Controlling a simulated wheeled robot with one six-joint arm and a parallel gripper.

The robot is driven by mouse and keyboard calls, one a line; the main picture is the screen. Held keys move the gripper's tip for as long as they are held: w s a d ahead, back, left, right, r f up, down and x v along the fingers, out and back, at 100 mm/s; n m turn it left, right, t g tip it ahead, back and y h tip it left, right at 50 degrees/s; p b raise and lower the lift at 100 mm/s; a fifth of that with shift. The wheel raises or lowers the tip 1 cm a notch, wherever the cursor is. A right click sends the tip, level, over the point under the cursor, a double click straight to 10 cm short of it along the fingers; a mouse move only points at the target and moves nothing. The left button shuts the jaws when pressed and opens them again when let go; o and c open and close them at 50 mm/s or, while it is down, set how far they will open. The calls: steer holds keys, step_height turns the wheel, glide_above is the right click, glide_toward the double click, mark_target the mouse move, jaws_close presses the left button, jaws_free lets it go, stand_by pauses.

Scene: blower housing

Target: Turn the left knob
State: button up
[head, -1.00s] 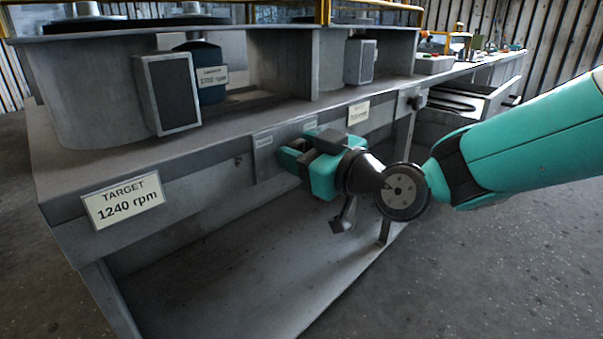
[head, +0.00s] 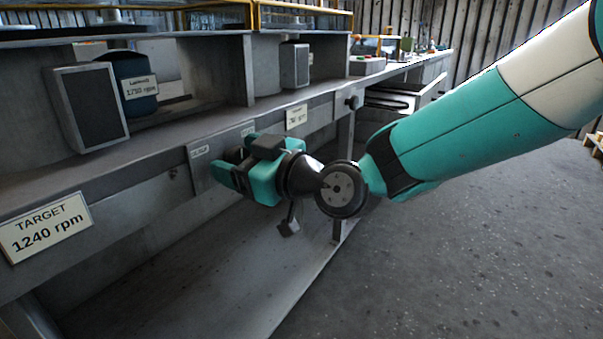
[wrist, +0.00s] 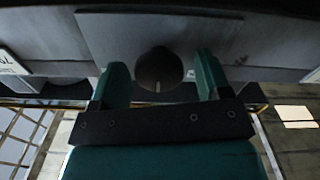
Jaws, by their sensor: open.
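The knob (wrist: 158,72) is dark and round with a pale line on its face. In the wrist view it sits between the two green fingers of my gripper (wrist: 160,66), with a visible gap on each side. It is in front of a grey plate (wrist: 160,32) on the bench. In the head view my gripper (head: 232,162) is open at the labelled plate (head: 200,165) on the bench front and hides the knob. A second dark knob (head: 354,102) is on the bench front farther right, clear of my gripper.
A "TARGET 1240 rpm" sign (head: 45,228) is on the bench front at left. Grey speaker-like boxes (head: 88,108) stand on the bench (head: 150,140). A drawer (head: 420,97) stands out at far right. The floor (head: 470,230) at right is clear.

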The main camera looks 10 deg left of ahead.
steer(key=b+v, duration=0.3)
steer(key=v, duration=1.4)
steer(key=shift+s+d, duration=0.1)
steer(key=s+d+f+m+g+h, duration=0.35)
steer(key=s+d+f+h, duration=0.2)
steer(key=s+d, duration=0.2)
steer(key=s+d+f+m+g+h, duration=0.3)
steer(key=s+d+f+m+h, duration=0.15)
steer(key=s+d+h, duration=0.35)
step_height(320, 180, up, 36)
steer(key=w+d+m+y+p, duration=0.1)
steer(key=p, duration=3.4)
steer(key=shift+w, duration=0.4)
